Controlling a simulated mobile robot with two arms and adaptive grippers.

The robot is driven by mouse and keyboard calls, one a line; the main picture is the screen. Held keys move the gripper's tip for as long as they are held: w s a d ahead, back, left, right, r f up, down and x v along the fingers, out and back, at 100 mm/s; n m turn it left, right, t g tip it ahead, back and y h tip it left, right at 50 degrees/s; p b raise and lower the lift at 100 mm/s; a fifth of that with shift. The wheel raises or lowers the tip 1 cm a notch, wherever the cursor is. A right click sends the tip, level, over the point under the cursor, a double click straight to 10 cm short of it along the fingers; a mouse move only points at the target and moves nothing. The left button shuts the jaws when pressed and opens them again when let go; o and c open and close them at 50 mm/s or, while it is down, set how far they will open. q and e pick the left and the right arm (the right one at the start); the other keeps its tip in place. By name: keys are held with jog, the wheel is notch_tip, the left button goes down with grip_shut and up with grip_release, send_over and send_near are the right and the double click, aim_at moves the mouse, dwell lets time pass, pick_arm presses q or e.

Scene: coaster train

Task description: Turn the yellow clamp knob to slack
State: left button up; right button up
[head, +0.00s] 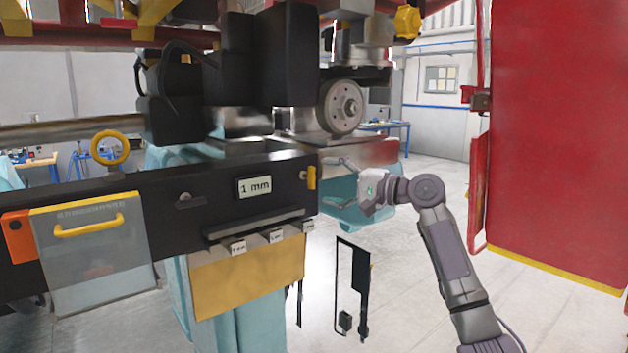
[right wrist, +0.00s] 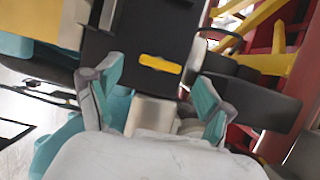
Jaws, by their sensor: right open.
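The yellow clamp knob (head: 311,177) is a small bar on the right end of the black beam (head: 150,212). It stands upright in the head view. In the right wrist view the knob (right wrist: 160,63) lies across a black face, slightly tilted, beyond and between my fingertips. My right gripper (head: 338,182) is just right of the knob, pointing at it, with fingers spread. In the right wrist view the gripper (right wrist: 160,82) is open and empty, with a visible gap to the knob. My left gripper is out of view.
A "1 mm" plate (head: 254,187) and a ledge (head: 255,223) with small labels are on the beam. A grey wheel (head: 340,107) stands above the beam's end. A clear guard (head: 95,255) hangs at left. A red panel (head: 560,140) stands at right, with open floor before it.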

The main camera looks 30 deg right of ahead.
jog(key=v, duration=0.6)
jog(key=shift+s, duration=0.4)
jog(key=shift+d, duration=0.15)
